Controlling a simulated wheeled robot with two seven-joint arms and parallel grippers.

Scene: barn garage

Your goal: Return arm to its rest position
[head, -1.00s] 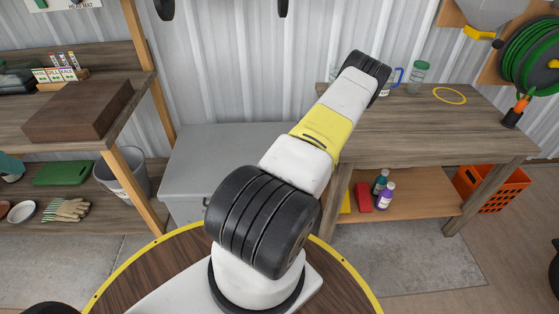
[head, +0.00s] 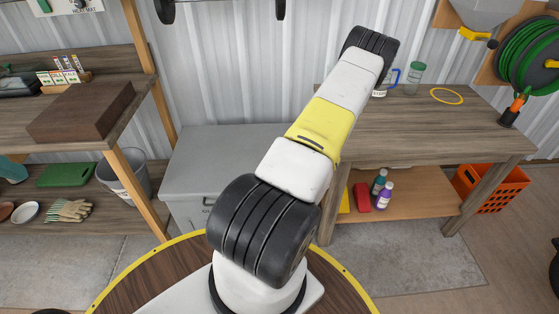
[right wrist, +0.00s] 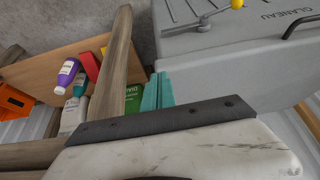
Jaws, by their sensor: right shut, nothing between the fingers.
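My arm (head: 311,130), white with a yellow band and black joints, rises from the bottom middle of the head view and leans up to the right. Its far black joint (head: 371,42) overlaps the wall and the back left of the workbench. No gripper shows in the head view. In the right wrist view, my right gripper (right wrist: 158,92) shows two teal fingers pressed together, with nothing between them. It points towards the grey chest and the bench's lower shelf. My left gripper is out of view.
A grey chest (head: 185,160) stands behind the arm. The workbench (head: 450,130) is at right, with a jar (head: 415,78) and yellow ring (head: 447,96) on top. A purple bottle (head: 385,197) stands on its lower shelf. An orange crate (head: 490,187) sits at far right.

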